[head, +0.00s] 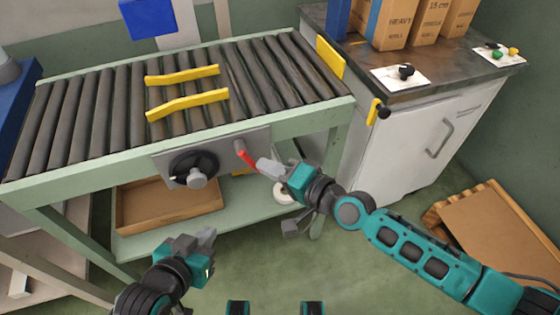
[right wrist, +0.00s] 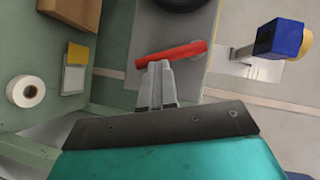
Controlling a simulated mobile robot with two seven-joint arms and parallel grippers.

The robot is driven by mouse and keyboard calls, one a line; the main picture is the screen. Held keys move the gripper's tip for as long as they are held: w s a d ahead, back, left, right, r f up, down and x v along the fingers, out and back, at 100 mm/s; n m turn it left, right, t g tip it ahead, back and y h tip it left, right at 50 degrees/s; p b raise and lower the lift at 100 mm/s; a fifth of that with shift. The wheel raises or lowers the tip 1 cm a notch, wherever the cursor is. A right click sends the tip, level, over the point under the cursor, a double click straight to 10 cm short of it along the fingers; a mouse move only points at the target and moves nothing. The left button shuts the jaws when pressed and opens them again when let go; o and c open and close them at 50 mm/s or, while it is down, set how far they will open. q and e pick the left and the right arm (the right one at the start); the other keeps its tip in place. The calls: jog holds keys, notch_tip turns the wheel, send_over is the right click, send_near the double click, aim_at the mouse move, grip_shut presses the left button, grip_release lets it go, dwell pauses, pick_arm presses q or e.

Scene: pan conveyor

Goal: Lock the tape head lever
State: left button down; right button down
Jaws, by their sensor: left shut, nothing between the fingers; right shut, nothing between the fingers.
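The red lever (head: 247,157) sits on a grey panel (head: 258,136) on the front side of the roller conveyor, tilted down to the right. In the right wrist view the red lever (right wrist: 180,52) lies nearly level across the panel. My right gripper (head: 262,164) is shut, with its tips right at the lever; in the right wrist view the shut tips (right wrist: 157,66) touch or nearly touch its lower edge. A blue block (head: 150,18) stands beyond the conveyor. My left gripper (head: 209,237) is shut and empty, low in front of the conveyor.
A black handwheel (head: 193,168) is left of the lever on the same panel. Yellow guide rails (head: 188,103) lie over the rollers. An open carton (head: 165,205) and a white tape roll (head: 284,192) are on the lower shelf. A white cabinet (head: 400,150) stands right.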

pick_arm(q)
jog(key=shift+s+f+b, duration=0.15)
jog(key=shift+f+b, duration=0.3)
jog(key=shift+f, duration=0.4)
pick_arm(e)
jog(key=shift+s+a+f, duration=0.2)
jog(key=shift+a+f, duration=0.35)
jog(key=shift+a, duration=0.05)
jog(key=shift+a+f, duration=0.1)
pick_arm(q)
jog(key=shift+d+r, duration=0.1)
jog(key=shift+r, duration=0.1)
jog(key=shift+d, duration=0.2)
